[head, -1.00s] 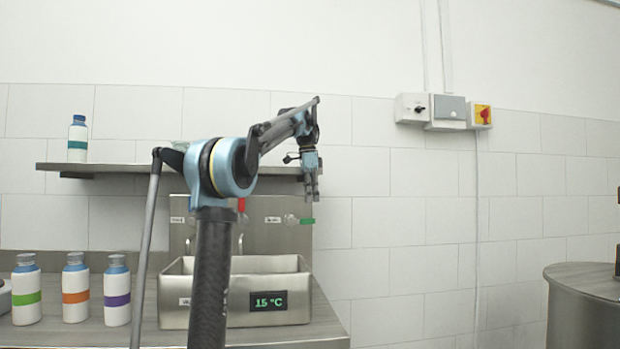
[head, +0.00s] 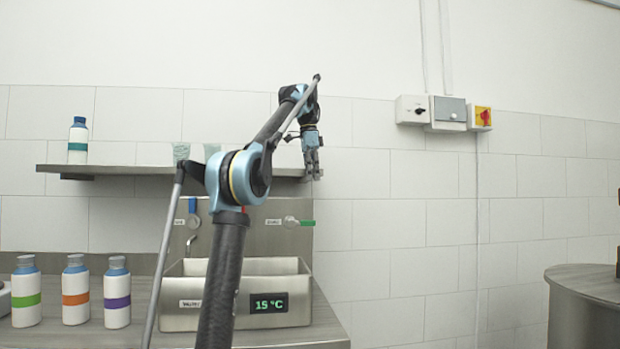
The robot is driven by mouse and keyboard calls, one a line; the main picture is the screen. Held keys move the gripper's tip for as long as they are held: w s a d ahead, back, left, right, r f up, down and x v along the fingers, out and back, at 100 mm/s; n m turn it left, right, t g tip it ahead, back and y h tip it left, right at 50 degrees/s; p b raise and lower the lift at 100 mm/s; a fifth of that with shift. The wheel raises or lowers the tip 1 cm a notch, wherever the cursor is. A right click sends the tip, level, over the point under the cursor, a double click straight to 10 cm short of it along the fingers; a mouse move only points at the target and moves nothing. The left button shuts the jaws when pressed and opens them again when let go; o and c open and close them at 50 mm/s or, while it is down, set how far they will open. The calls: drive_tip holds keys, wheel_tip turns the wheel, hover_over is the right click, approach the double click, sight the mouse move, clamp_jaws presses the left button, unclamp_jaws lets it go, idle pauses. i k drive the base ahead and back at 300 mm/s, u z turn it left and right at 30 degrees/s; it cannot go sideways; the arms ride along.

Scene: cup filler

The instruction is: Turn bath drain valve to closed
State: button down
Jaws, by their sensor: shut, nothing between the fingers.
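The steel bath (head: 178,319) stands on the counter, with a display reading 15 °C on its front. On the steel panel behind it, a valve with a green handle (head: 305,223) sits at the right, its handle pointing right. A blue handle (head: 192,206) shows at the left of the panel. The small labels beside them are too small to read, so I cannot tell which is the drain valve. My gripper (head: 315,174) is shut and empty, pointing down above the green handle, apart from it. My arm hides the middle of the panel.
Bottles with green (head: 26,298), orange (head: 76,298) and purple (head: 117,300) bands stand left of the bath. A shelf (head: 120,169) runs above, close to my gripper, with a teal-banded bottle (head: 77,144). The wall to the right is clear below the switch boxes (head: 447,110).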

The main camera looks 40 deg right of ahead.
sight(291, 223)
drive_tip(key=z, duration=0.7)
drive_tip(key=k, duration=0.5)
